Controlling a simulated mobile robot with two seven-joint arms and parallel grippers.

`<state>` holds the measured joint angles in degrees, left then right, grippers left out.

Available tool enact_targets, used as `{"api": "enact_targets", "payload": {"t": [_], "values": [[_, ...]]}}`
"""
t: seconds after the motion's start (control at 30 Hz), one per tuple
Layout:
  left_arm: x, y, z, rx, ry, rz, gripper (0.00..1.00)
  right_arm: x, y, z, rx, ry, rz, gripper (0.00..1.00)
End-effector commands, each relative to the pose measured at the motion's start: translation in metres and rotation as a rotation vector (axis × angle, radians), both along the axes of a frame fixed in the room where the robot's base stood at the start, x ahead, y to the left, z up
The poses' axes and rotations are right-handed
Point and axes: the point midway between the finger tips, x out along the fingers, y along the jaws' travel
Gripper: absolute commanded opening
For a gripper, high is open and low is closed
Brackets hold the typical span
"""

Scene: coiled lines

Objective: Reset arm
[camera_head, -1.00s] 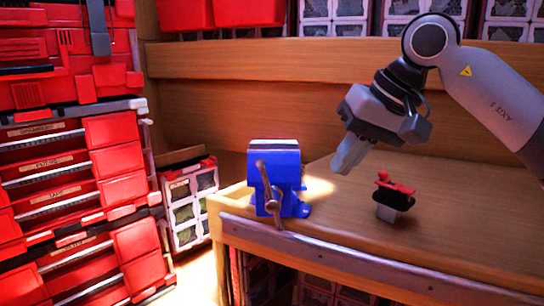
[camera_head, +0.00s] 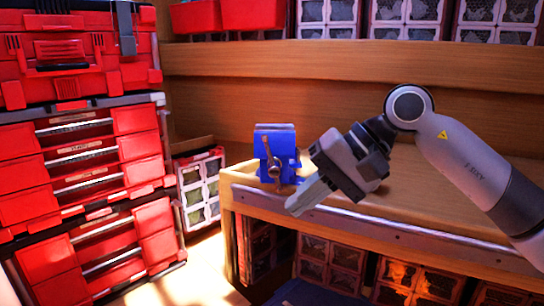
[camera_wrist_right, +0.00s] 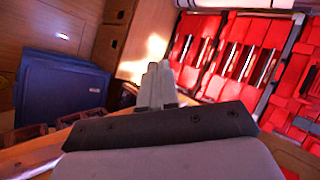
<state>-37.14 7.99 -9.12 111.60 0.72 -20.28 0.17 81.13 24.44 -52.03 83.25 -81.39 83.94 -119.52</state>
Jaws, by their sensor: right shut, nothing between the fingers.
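My right gripper (camera_head: 295,208) reaches down and left over the front edge of the wooden workbench (camera_head: 440,188). Its two fingers are together with nothing between them, and they also show shut in the wrist view (camera_wrist_right: 157,68). A blue vise (camera_head: 275,143) with a grey handle stands at the bench's left corner, just behind and left of the fingers. They look apart from it. The small red and black item that stood on the bench is not visible now; my arm covers part of the bench there. My left gripper is not in view.
A red drawer cabinet (camera_head: 85,190) fills the left side. Lidded boxes (camera_head: 330,268) stand on the shelf below the bench. The floor (camera_head: 195,285) between cabinet and bench is clear.

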Motion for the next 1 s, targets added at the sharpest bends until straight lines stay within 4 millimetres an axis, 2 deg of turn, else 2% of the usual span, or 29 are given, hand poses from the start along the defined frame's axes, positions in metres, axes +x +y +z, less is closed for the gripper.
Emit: {"api": "enact_targets", "payload": {"t": [0.03, 0.2, 0.47, 0.73, 0.87, 1.0], "values": [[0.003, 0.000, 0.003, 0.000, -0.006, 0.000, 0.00, -0.007, 0.011, -0.008, 0.069, 0.076, -0.012, 0.00], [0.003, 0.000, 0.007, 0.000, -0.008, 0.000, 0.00, -0.026, 0.042, -0.022, 0.305, 0.365, -0.087, 0.00], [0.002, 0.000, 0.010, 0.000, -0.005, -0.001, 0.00, -0.045, 0.065, -0.028, 0.631, 0.877, -0.222, 0.00], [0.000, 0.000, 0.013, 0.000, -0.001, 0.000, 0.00, -0.042, 0.058, -0.035, 0.924, 1.472, -0.374, 0.00], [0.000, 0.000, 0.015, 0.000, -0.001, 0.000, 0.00, -0.035, 0.045, -0.046, 1.053, 1.775, -0.446, 0.00], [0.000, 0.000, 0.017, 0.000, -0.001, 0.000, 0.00, -0.026, 0.027, -0.066, 1.183, 2.110, -0.516, 0.00]]}}
